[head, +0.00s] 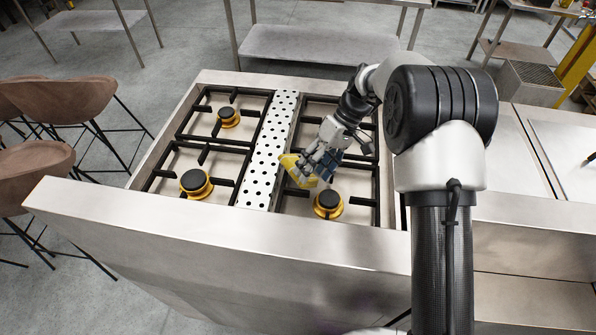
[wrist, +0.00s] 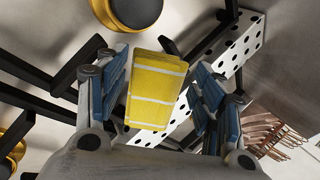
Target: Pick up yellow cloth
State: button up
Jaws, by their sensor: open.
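The yellow cloth (head: 292,166) is a folded yellow piece with white stripes, on the stove top next to the perforated strip. In the wrist view the yellow cloth (wrist: 156,90) lies between the two blue-padded fingers of my gripper (wrist: 160,95), with a gap visible on each side. In the head view my gripper (head: 316,172) is open, pointing down at the cloth and covering part of it. I cannot tell from the frames how far the fingertips are above the surface under the cloth.
The stove has black grates (head: 215,140) and several brass burners, one (head: 328,203) close to my gripper. A white perforated strip (head: 272,150) runs between the grates. A raised steel edge (head: 200,230) borders the front. Brown stools (head: 70,105) stand at left.

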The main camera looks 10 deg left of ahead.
jog(key=b+x, duration=0.1)
jog(key=x, duration=0.2)
jog(key=shift+a+f, duration=0.2)
jog(key=shift+f, duration=0.05)
jog(key=shift+c, duration=0.6)
jog(key=c, duration=0.6)
jog(key=shift+r, duration=0.1)
jog(key=shift+c, duration=0.2)
